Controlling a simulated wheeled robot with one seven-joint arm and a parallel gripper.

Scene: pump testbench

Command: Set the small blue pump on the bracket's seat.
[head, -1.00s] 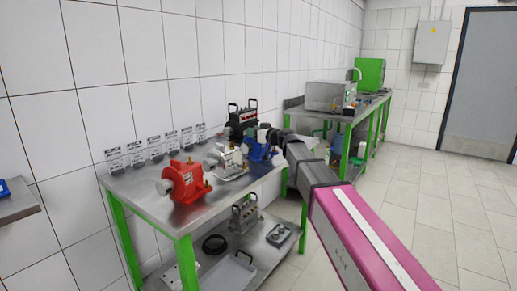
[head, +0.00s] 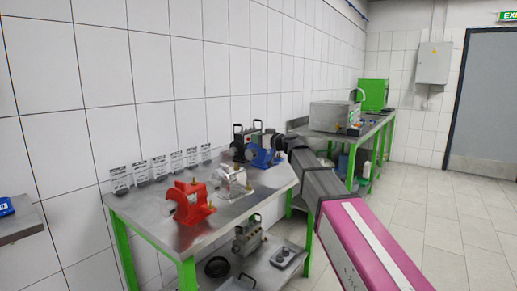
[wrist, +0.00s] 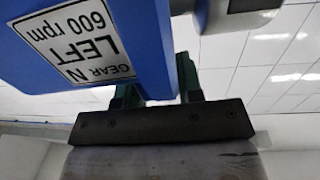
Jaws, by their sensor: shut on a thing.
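My gripper (wrist: 157,88) is shut on a blue body with a white label reading "GEAR N LEFT 600 rpm" (wrist: 75,38), upside down in the wrist view. This appears to be the small blue pump (head: 262,154), which shows in the head view over the far right part of the bench, beside my gripper (head: 284,146). I cannot tell whether it touches anything below. A red unit (head: 189,204) stands at the near part of the bench, and a silver-grey unit (head: 233,182) stands between it and the blue pump. I cannot make out which thing is the bracket; its seat is not clear.
The steel bench (head: 150,210) has a row of small labelled cards (head: 157,168) along the wall. A dark box with handles (head: 245,140) stands behind the blue pump. The lower shelf holds a metal unit (head: 248,236). Bare bench top shows at the near left.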

